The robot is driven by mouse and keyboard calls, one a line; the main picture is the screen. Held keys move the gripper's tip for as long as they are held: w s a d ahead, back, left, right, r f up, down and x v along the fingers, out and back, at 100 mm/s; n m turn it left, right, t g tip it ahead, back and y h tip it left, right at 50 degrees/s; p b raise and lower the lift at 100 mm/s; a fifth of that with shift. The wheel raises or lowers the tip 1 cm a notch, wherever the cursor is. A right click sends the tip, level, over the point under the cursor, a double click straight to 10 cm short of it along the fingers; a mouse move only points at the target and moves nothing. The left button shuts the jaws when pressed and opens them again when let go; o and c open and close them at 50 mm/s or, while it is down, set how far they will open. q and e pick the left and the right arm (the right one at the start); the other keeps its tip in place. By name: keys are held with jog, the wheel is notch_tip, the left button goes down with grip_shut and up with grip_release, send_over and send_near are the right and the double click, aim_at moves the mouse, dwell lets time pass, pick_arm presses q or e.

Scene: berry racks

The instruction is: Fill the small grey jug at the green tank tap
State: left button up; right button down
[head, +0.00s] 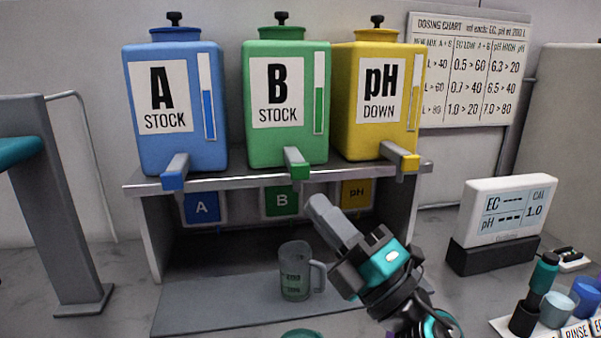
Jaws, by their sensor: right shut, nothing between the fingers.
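The green tank (288,145) marked B STOCK stands in the middle of the shelf. Its tap (297,163) has a green tip and points forward. The small grey jug (295,258) is see-through and stands upright on the grey mat below the green tap, handle to the right. A greenish tint shows low in it; I cannot tell whether that is liquid or markings. My right gripper (318,204) is shut and empty, just below and right of the green tap, above and right of the jug. My left gripper is out of view.
A blue A tank (180,145) and a yellow pH tank (347,135) flank the green one, each with a tap. A meter (508,208) stands at right, with small cups (556,308) in front. Clear mat (215,300) lies left of the jug.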

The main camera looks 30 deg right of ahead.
send_near(293, 167)
jog(key=shift+w+a+r, duration=0.55)
jog(key=shift+w+r, duration=0.25)
jog(key=shift+w+a+r, duration=0.6)
jog(key=shift+w+r, duration=0.2)
jog(key=shift+r, duration=0.05)
jog(key=shift+w, duration=0.1)
dwell(0.8)
jog(key=shift+w+d, duration=0.15)
jog(key=shift+w, duration=0.15)
jog(key=shift+w+d, duration=0.15)
jog(key=shift+w, duration=0.35)
dwell(0.8)
dwell(1.1)
jog(key=shift+s+a, duration=0.25)
jog(key=shift+s, duration=0.7)
jog(key=shift+s+a+p, duration=0.1)
jog(key=shift+s+a, duration=0.1)
jog(key=shift+s, duration=0.6)
jog(key=shift+s+a+p, duration=0.1)
jog(key=shift+s+a, duration=0.15)
jog(key=shift+s, duration=0.55)
jog(key=shift+s+a+p, duration=0.1)
jog(key=shift+s+a, duration=0.1)
jog(key=shift+s, duration=0.6)
jog(key=shift+s, duration=0.1)
